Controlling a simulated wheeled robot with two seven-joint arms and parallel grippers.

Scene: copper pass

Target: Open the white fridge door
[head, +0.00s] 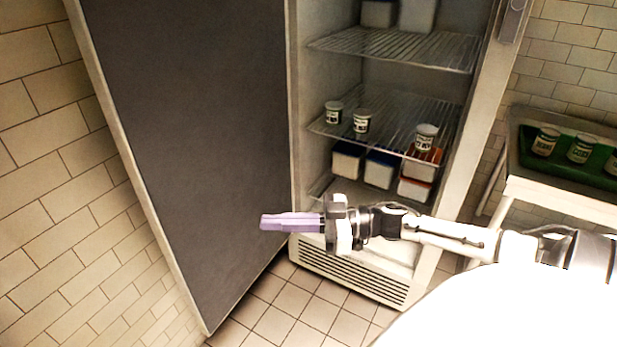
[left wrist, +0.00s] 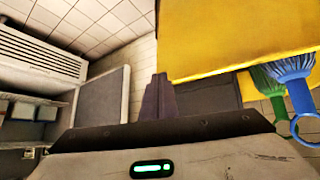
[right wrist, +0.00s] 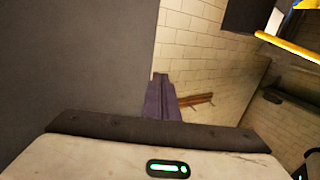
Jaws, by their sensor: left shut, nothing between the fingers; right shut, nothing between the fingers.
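The fridge door (head: 190,120) stands wide open on the left of the head view, its dark grey face with a pale edge showing. The fridge (head: 350,272) is open, with wire shelves in view. My right gripper (head: 264,221) has purple fingers, shut and empty. It is in front of the door's face in the head view; contact cannot be told. In the right wrist view its fingers (right wrist: 162,95) show beside the door's grey panel (right wrist: 80,60). My left gripper (left wrist: 160,95) shows only in the left wrist view, shut and empty. The fridge's vent grille (left wrist: 40,50) is at upper left there.
Jars (head: 362,121) and lidded tubs (head: 380,169) sit on the shelves. A cart (head: 560,196) with a green tray of jars stands at right. A yellow surface (left wrist: 235,35) and a blue brush (left wrist: 293,68) are near my left gripper. Tiled floor (head: 290,310) is clear before the fridge.

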